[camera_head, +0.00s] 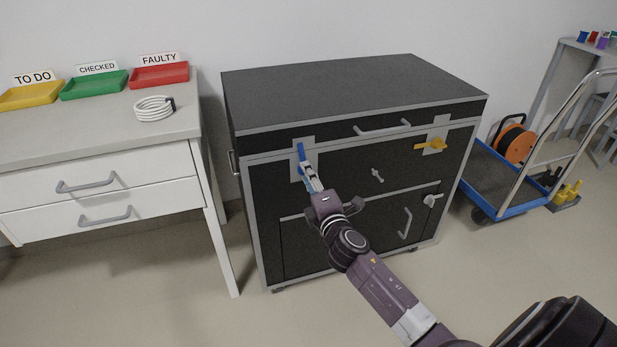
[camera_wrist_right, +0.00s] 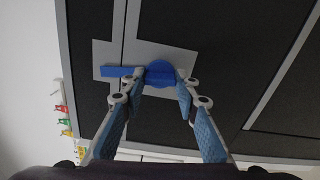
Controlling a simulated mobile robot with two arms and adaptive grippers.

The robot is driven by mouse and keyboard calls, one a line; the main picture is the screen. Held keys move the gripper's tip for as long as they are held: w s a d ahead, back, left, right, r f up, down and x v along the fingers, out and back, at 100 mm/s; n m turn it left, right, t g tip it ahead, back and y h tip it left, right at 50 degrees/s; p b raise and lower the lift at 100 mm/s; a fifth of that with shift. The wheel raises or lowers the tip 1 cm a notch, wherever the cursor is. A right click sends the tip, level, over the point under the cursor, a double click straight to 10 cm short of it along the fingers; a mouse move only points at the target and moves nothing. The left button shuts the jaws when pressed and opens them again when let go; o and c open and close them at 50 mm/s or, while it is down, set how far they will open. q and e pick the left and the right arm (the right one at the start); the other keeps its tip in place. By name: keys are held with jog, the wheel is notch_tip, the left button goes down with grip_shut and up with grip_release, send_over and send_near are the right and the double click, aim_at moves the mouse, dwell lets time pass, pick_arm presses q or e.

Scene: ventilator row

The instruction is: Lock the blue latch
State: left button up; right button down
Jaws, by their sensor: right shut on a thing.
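The blue latch (camera_head: 301,152) is on the front left of the black case (camera_head: 345,82), on a light grey plate. Its bar points up to the lid seam. In the right wrist view the latch has a round blue hub (camera_wrist_right: 160,72) and a bar (camera_wrist_right: 117,71) reaching left across the seam. My right gripper (camera_head: 308,174) is at the latch's lower end, its fingertips closed on either side of the hub, partly hiding it in the head view. My left gripper is not in view.
A yellow latch (camera_head: 431,145) lies sideways on the case's right. A lid handle (camera_head: 382,128) is between the latches. A white table (camera_head: 100,130) with trays and a coiled cable (camera_head: 153,108) stands left. A blue-edged trolley (camera_head: 500,185) stands right. Floor in front is clear.

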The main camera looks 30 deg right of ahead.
jog(key=shift+m, duration=1)
jog(key=c, duration=1.5)
grip_release()
jog(key=shift+d, duration=0.1)
jog(key=v, duration=1.2)
jog(key=shift+s+f, duration=0.1)
